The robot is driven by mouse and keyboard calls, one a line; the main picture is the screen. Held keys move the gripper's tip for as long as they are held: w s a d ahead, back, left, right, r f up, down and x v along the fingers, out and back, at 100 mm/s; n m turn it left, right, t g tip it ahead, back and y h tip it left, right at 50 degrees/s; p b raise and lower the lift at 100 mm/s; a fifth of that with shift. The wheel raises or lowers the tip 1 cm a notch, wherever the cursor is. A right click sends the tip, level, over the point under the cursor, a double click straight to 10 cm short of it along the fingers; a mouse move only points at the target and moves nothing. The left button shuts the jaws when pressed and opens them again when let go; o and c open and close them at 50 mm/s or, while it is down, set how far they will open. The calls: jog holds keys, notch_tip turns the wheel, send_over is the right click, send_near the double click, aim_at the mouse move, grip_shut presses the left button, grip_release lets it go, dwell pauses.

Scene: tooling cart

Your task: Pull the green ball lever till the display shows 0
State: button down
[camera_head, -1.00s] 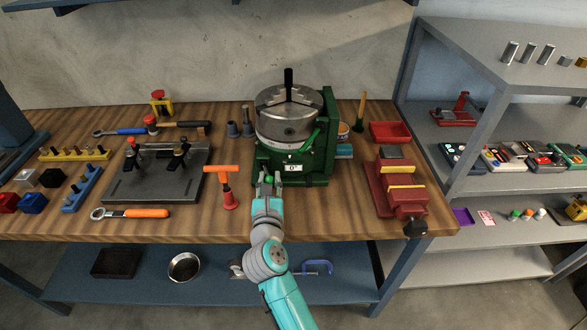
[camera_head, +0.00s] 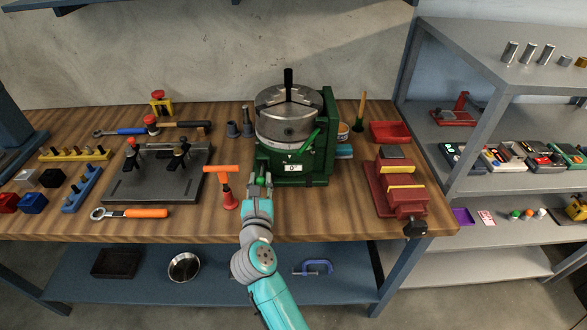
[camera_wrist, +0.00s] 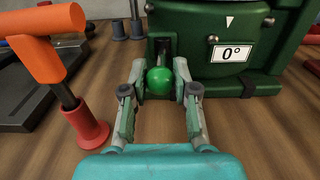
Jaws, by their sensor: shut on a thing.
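The green ball lever (camera_wrist: 159,81) shows its round green ball in the wrist view, in front of a dark upright slot at the left of the green rotary table base (camera_head: 325,155). My gripper (camera_head: 260,180) is shut on the ball, with one finger on each side of it; in the wrist view my gripper (camera_wrist: 159,88) shows the ball between its fingertips. A grey chuck (camera_head: 289,115) sits on top.
An orange T-handle tool in a red holder (camera_head: 229,200) stands close left of my gripper. A grey fixture plate (camera_head: 135,188) lies farther left. A red vise (camera_head: 400,200) stands at the right. Bare wood lies between the base and the vise.

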jog(key=shift+a, duration=0.35)
jog(key=shift+w+a, duration=0.2)
jog(key=shift+a, duration=0.55)
jog(key=c, duration=0.8)
grip_release()
jog(key=shift+d, duration=0.1)
